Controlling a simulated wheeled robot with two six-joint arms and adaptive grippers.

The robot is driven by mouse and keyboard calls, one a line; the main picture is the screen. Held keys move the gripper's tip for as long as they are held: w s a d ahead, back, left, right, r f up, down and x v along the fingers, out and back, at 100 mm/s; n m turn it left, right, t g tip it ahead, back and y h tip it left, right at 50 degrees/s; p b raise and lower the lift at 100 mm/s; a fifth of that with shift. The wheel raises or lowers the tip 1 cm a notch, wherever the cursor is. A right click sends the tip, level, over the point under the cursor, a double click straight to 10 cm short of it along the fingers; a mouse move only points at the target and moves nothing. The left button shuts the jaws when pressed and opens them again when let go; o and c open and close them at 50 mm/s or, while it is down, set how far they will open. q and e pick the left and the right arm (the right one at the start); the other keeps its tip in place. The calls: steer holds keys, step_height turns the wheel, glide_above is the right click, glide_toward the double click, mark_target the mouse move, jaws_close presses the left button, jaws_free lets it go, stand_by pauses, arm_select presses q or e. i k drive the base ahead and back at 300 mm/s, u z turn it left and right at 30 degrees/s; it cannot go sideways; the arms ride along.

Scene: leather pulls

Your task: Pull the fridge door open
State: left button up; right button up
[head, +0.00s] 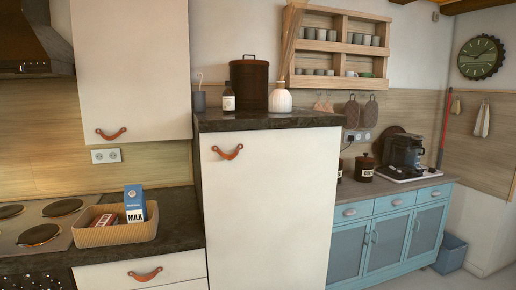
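A tall white cabinet door (270,210), which looks like the fridge door, stands in the middle of the head view under a dark countertop. It looks closed. A brown leather pull (227,152) hangs near its upper left corner. The lower part of the door runs out of the picture. Neither of my grippers shows in the head view.
A wicker basket (92,238) with a milk carton (135,204) sits on the counter left of the door. A canister (249,84) and a white vase (280,98) stand on top. Blue cabinets (385,240) stand to the right.

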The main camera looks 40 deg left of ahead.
mark_target(269, 195)
steer(key=i, duration=1.65)
steer(key=u, duration=1.3)
